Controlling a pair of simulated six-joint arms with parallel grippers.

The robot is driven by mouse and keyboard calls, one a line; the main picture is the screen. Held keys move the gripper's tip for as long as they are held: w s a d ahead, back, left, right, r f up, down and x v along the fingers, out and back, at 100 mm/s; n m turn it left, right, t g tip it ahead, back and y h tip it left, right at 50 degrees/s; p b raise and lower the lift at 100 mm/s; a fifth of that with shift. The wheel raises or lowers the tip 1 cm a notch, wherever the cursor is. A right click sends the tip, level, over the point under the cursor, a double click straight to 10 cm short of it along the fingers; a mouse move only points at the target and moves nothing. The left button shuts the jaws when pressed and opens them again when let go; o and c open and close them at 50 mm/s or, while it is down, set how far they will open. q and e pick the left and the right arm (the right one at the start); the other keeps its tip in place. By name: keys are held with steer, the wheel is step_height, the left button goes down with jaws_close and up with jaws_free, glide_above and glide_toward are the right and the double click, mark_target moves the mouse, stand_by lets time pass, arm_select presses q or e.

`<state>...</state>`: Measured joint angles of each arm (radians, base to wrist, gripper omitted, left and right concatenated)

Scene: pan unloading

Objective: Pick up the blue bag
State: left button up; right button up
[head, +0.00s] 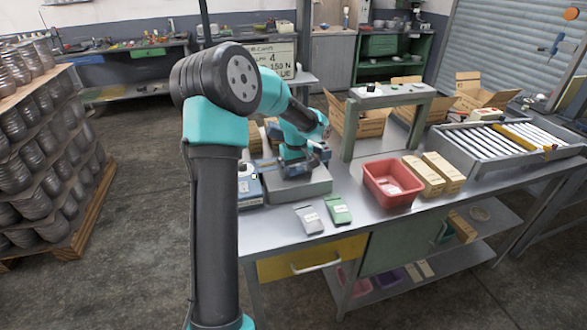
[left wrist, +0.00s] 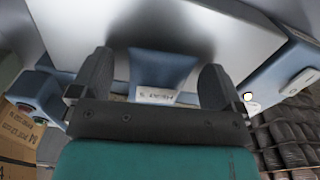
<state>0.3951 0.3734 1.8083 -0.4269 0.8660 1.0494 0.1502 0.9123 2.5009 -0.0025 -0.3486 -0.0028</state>
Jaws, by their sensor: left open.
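The blue bag (left wrist: 165,68), with a white printed label, lies on the grey metal pan (left wrist: 190,25). It sits between the two dark fingers of my left gripper (left wrist: 155,80) in the left wrist view. The fingers are open, one on each side of the bag; I cannot tell whether they touch it. In the head view my left gripper (head: 308,158) is low over the grey pan block (head: 305,187), and the arm largely hides the bag there. My right gripper is in neither view.
A grey bag (head: 308,218) and a green bag (head: 338,210) lie on the table in front of the pan. A red bin (head: 392,184) and cardboard boxes (head: 423,176) stand to the right, before a roller conveyor (head: 495,147). A grey stand (head: 390,98) rises behind.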

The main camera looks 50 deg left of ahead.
arm_select(q)
steer(key=c, duration=1.1)
steer(key=shift+c, duration=0.2)
steer(key=shift+r, duration=0.1)
steer(key=shift+r, duration=1.8)
steer(key=s+d+r, duration=0.1)
steer(key=s+d, duration=0.9)
steer(key=d, duration=0.1)
steer(key=shift+s+d, duration=0.35)
steer(key=shift+d, duration=0.05)
steer(key=shift+r, duration=0.1)
